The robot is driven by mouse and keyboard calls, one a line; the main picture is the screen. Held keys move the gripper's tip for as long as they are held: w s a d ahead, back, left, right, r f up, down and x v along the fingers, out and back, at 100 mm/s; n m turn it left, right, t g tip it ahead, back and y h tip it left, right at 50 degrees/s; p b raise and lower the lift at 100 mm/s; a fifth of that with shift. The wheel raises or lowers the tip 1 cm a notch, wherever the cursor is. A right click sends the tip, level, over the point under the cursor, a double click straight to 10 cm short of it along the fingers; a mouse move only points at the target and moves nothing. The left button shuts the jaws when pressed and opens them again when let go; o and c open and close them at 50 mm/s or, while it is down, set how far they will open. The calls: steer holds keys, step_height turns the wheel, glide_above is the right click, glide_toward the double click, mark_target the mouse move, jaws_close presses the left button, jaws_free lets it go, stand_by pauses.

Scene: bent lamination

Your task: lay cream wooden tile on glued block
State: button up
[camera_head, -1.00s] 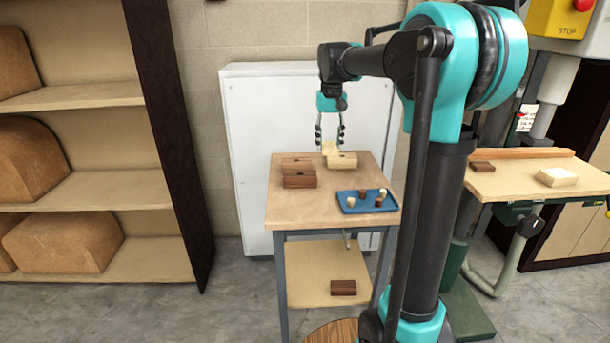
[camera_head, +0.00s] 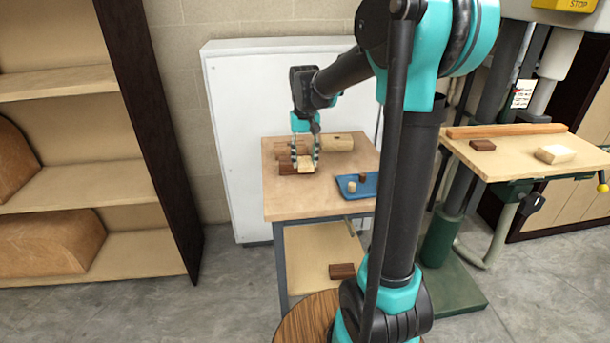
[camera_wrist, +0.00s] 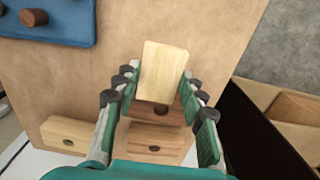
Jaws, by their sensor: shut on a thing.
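The cream wooden tile (camera_wrist: 164,65) is held between the two fingers of my gripper (camera_wrist: 160,78), which is shut on it. In the head view, my gripper (camera_head: 305,162) and the tile (camera_head: 306,168) are over the front dark brown block (camera_head: 287,169). In the wrist view, part of that block (camera_wrist: 160,109) shows below the tile, and the tile hides much of it. I cannot tell whether tile and block touch. A second brown block (camera_wrist: 158,142) with a hole lies behind it. No glue can be made out.
A cream block (camera_head: 338,142) with a hole lies at the table's back. A blue tray (camera_head: 346,196) with small pegs is at the right. The table's (camera_head: 290,205) front left is clear. A brown block (camera_head: 342,271) lies on the lower shelf.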

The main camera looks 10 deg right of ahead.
mark_target(305, 183)
steer(key=shift+f, duration=3.15)
steer(key=shift+f, duration=0.1)
steer(key=o, duration=1)
steer(key=shift+o, duration=0.2)
